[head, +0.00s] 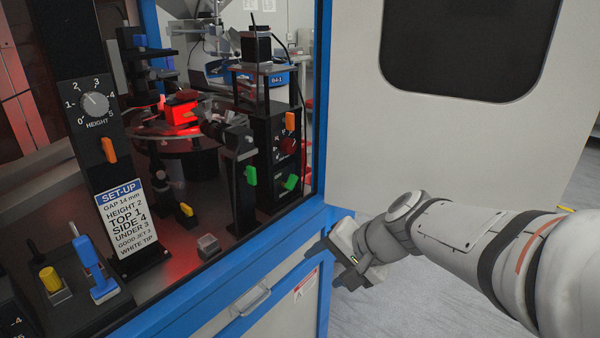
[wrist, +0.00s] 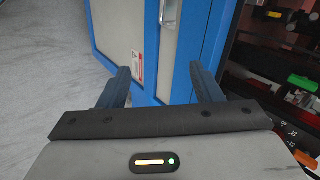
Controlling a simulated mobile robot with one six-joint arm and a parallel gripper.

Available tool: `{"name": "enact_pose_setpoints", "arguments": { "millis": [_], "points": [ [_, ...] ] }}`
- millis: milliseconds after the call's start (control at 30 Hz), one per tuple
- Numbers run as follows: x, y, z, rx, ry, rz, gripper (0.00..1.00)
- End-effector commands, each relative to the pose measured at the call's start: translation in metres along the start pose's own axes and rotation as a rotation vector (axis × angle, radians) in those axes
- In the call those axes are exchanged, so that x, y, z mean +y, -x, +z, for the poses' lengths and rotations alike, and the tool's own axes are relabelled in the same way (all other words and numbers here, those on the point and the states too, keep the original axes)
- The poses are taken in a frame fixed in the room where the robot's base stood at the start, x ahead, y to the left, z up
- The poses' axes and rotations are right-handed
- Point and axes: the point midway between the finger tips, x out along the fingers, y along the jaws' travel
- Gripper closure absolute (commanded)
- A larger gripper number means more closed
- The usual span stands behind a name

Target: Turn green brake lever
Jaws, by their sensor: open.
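Two green levers show in the head view inside the machine. One green lever (head: 251,175) is on a dark post, and another green lever (head: 290,182) is low on the black panel to its right. I cannot tell which is the brake lever. A green part (wrist: 303,82) also shows at the right edge of the wrist view. My gripper (head: 322,262) is outside the blue frame, below and to the right of both levers and apart from them. In the wrist view its two fingers (wrist: 161,76) are spread with nothing between them.
The blue frame post (head: 318,120) and sill (head: 215,262) edge the opening. A grey open door (head: 450,130) stands at the right. Orange levers (head: 290,120), a height dial (head: 95,103) and a set-up card (head: 123,218) are inside. The floor (head: 385,308) under my arm is clear.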

Motion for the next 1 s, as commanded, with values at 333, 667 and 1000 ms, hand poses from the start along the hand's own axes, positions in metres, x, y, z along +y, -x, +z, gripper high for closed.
{"name": "enact_pose_setpoints", "arguments": {
  "millis": [333,667,1000],
  "points": [
    [-0.092,-0.039,-0.089,0.064,-0.628,-0.481,0.41],
    [-0.113,-0.048,-0.145,0.099,-0.973,-0.686,0.41],
    [-0.134,-0.081,-0.164,0.099,-0.996,-0.697,0.41]
  ]
}}
